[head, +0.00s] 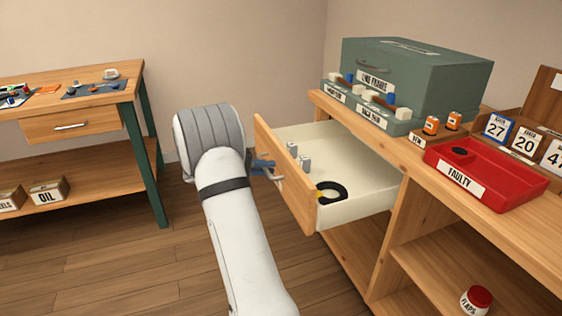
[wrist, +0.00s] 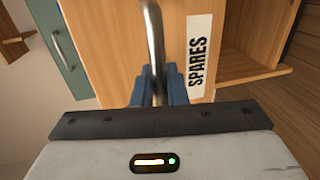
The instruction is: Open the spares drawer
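The spares drawer (head: 280,172) stands pulled well out of the wooden bench at right. Its cream inside shows small grey parts (head: 304,163) and a black ring (head: 338,187) with a yellow bit. In the wrist view, its front carries a white SPARES label (wrist: 200,57) beside a metal bar handle (wrist: 154,40). My gripper (wrist: 158,84) has its blue fingers close on both sides of the handle, shut on it. In the head view, my gripper (head: 263,167) is at the drawer front, and my arm partly hides it.
The bench top holds a grey-green case (head: 440,80), a red FAULTY tray (head: 490,178), orange cells (head: 431,125) and number cards (head: 526,142). A jar (head: 476,302) stands on the shelf below. A second bench (head: 60,123) stands at left, with open floor between.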

